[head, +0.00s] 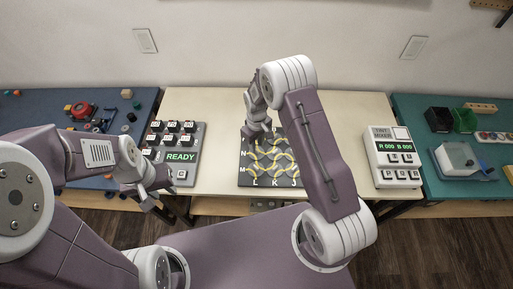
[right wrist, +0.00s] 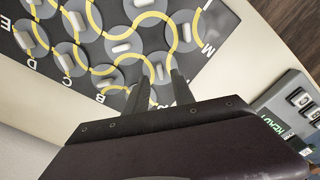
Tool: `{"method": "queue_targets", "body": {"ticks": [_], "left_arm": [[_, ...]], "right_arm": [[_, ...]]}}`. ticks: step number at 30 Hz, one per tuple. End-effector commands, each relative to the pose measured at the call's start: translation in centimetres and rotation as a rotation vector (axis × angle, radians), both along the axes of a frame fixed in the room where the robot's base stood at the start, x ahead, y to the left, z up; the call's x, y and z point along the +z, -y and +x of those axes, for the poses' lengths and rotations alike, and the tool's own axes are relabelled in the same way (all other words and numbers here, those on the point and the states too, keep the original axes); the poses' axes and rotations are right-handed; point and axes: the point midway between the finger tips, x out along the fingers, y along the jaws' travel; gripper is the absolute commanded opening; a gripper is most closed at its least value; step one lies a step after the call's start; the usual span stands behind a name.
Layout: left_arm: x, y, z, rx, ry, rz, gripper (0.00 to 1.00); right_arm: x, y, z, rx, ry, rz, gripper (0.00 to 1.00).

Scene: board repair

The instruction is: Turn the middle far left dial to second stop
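The dark dial board (head: 243,178), with grey round dials, pale knobs and yellow curved lines, lies on the middle table. Letters M and N run along its left edge, and L, K, J along its near edge. My right gripper (head: 259,137) points down over the board's far left part and hides dials there. In the right wrist view the board (right wrist: 218,32) fills the top. The right fingers (right wrist: 160,78) are apart, with a pale knob (right wrist: 159,72) showing between their tips; contact cannot be told. My left gripper (head: 158,198) is open and empty, left of the board.
A keypad box (head: 190,170) reading READY stands left of the board. Cream table between board and mixer is partly clear beneath my right arm.

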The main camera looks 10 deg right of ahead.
Motion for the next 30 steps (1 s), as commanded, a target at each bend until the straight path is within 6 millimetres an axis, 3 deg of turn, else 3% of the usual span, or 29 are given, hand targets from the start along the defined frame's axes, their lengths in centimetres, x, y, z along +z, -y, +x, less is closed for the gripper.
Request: {"method": "queue_targets", "body": {"ticks": [3,9,26,28,30], "left_arm": [[-0.4,0.0,0.0,0.000,0.000,0.000,0.36],[-0.5,0.0,0.0,0.000,0.000,0.000,0.36],[-0.5,0.0,0.0,0.000,0.000,0.000,0.36],[-0.5,0.0,0.0,0.000,0.000,0.000,0.36],[-0.4,0.0,0.0,0.000,0.000,0.000,0.36]], "right_arm": [[2.8,0.0,0.1,0.000,0.005,0.001,0.30],[5.5,0.0,0.0,0.001,0.002,0.000,0.30],[5.9,0.1,0.0,-0.002,0.001,0.000,0.30],[7.1,0.3,0.7,-0.009,0.028,0.003,0.30],[10.1,0.7,1.7,-0.022,0.089,0.010,0.30]]}}
